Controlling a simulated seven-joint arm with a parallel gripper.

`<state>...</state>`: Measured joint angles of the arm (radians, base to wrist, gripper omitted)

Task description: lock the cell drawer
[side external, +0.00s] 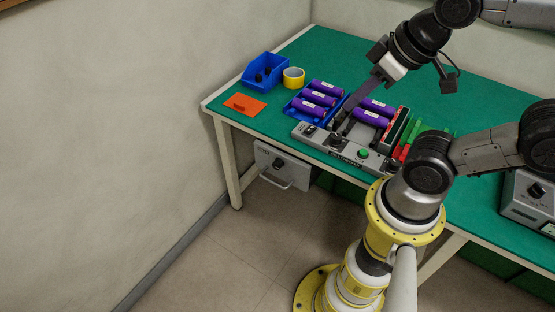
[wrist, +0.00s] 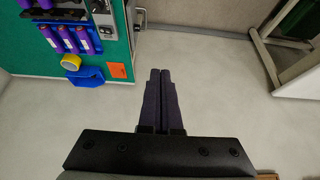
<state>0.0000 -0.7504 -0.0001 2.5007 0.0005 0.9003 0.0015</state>
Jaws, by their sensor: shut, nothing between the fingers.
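The cell drawer (side external: 292,173) is a light grey unit under the left front of the green bench. Its front has a bar handle (side external: 277,182) and a dark round knob (side external: 279,163). The drawer looks pushed in, but I cannot tell whether the knob is at its locked position. My gripper (side external: 338,128) appears in front of the bench's control strip in the side view, above the drawer and apart from it. In the wrist view, the gripper's dark fingers (wrist: 160,72) are together and empty, with floor behind the tips.
The bench top (side external: 315,62) carries purple cells (side external: 319,99) in a blue tray, a blue bin (side external: 264,71), a yellow tape roll (side external: 293,77) and an orange card (side external: 245,104). A grey control strip (side external: 340,148) with a green button lines the front edge. Floor left of the bench is clear.

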